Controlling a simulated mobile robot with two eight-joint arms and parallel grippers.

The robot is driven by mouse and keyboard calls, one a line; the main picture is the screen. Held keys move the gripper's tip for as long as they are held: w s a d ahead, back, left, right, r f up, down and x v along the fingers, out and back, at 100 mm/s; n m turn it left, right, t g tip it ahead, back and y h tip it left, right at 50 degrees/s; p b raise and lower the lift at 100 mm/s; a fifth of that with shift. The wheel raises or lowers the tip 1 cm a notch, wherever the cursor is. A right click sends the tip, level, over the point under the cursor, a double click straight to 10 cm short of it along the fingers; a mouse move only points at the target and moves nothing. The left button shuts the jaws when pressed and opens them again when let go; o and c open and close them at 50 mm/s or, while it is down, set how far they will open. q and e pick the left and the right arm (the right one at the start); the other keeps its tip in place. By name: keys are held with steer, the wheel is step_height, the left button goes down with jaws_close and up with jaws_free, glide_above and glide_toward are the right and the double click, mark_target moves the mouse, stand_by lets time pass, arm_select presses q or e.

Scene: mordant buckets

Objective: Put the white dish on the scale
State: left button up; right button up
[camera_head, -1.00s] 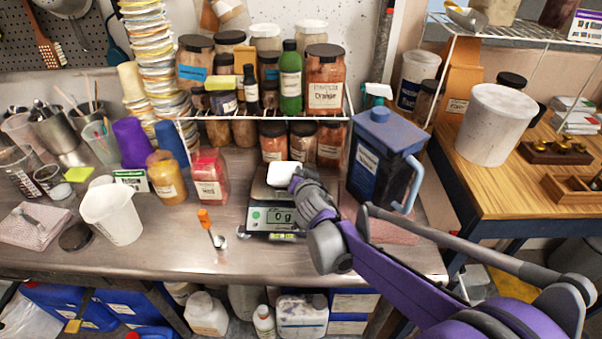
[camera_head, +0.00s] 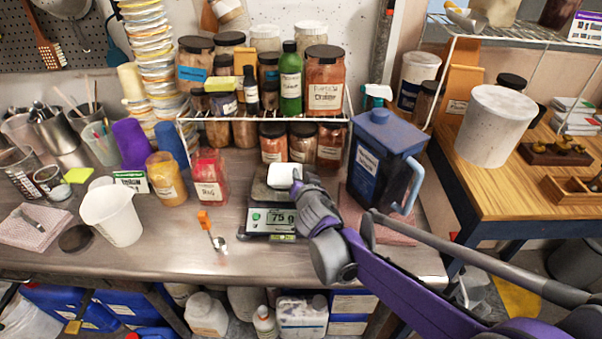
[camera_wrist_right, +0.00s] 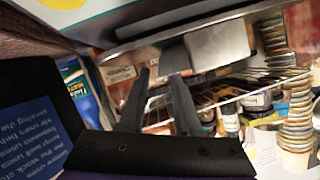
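The white dish (camera_head: 282,176) sits at the weighing plate of the scale (camera_head: 258,220). The scale's display reads about 75 g. The dish also shows in the right wrist view (camera_wrist_right: 220,46), just past the fingertips. My right gripper (camera_head: 296,182) is beside the dish, on its right, and hides part of that side. In the right wrist view its two fingers (camera_wrist_right: 161,76) stand apart with no object seen between them. I cannot tell whether a finger still touches the dish. My left gripper is not in view.
A blue jug (camera_head: 380,160) stands right of the scale, close to my right arm. A red jar (camera_head: 209,178) and an orange-handled tool (camera_head: 212,232) are to the left. A wire rack (camera_head: 250,118) of jars stands behind.

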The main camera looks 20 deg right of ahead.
steer(key=p+v, duration=0.1)
steer(key=v, duration=0.9)
steer(key=shift+f, duration=0.1)
steer(key=shift+g+h, duration=0.5)
steer(key=shift+g, duration=0.1)
steer(key=s+d, duration=0.1)
steer(key=s+f, duration=0.1)
steer(key=s+d, duration=0.1)
steer(key=shift+s+d+f, duration=0.3)
steer(key=shift+s+f, duration=0.1)
steer(key=s+f+g, duration=0.1)
steer(key=s, duration=0.2)
steer(key=s+d+f+n+g, duration=0.1)
steer(key=s+f, duration=0.1)
steer(key=s+d+f+n+g, duration=0.1)
steer(key=s, duration=0.2)
steer(key=shift+s+d+f, duration=0.2)
steer(key=shift+s+f, duration=0.15)
steer(key=shift+s, duration=0.05)
steer(key=s+a+f+n+g+y, duration=0.1)
steer(key=s+f+n+g, duration=0.1)
steer(key=s, duration=0.4)
steer(key=s+a+f+n+g+y, duration=0.1)
steer(key=s+a+f+n+g, duration=0.1)
steer(key=s+f, duration=0.2)
steer(key=s, duration=0.3)
steer(key=shift+f+y, duration=0.3)
steer(key=shift+f, duration=0.05)
